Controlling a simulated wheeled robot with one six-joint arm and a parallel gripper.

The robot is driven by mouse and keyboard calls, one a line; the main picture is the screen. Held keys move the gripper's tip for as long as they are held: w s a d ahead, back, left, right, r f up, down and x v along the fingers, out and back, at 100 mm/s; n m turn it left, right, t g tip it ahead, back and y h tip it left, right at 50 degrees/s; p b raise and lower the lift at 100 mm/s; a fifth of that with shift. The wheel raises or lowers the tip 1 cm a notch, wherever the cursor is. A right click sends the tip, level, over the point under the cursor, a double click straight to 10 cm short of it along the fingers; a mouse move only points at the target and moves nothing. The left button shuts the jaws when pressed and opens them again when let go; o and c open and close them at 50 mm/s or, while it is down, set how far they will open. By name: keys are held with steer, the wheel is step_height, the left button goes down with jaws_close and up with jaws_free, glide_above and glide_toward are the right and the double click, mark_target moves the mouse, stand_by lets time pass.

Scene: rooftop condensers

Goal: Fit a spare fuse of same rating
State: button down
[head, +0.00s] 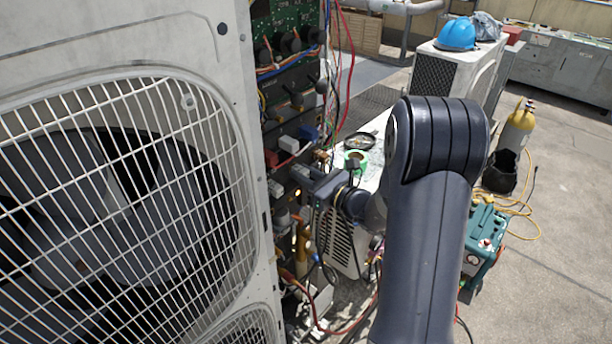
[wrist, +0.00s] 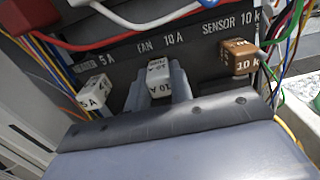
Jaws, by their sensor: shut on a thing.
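In the wrist view, a white block fuse (wrist: 159,68) marked 10 A sits between the blue-grey fingers of my gripper (wrist: 160,82), which is shut on it. The fuse is at the position labelled FAN 10 A on the dark panel (wrist: 205,52). I cannot tell whether it is seated, as the fingers and palm hide its lower part. A white 5 A fuse (wrist: 92,95) is to the left, under a label ending in 5 A. In the head view, my gripper (head: 318,188) reaches into the open side of the condenser unit (head: 240,120); the fuse is not distinguishable there.
A brown 10 k block (wrist: 238,57) is on the right under SENSOR 10 k. Red, white (wrist: 150,18) and other wires run close above and beside the fingers.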

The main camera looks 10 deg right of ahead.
steer(key=shift+w+a, duration=0.15)
steer(key=shift+w, duration=0.05)
steer(key=c, duration=1.2)
jaws_free()
steer(key=shift+s+d, duration=0.35)
steer(key=shift+s, duration=0.05)
steer(key=b+v, duration=0.2)
steer(key=v, duration=0.7)
steer(key=shift+s+d, duration=0.15)
steer(key=shift+s, duration=0.2)
steer(key=shift+w, duration=0.1)
steer(key=p+x, duration=0.2)
steer(key=x, duration=0.8)
steer(key=shift+w+a, duration=0.25)
steer(key=shift+w, duration=0.05)
steer(key=shift+s+d, duration=0.2)
steer(key=shift+s, duration=0.05)
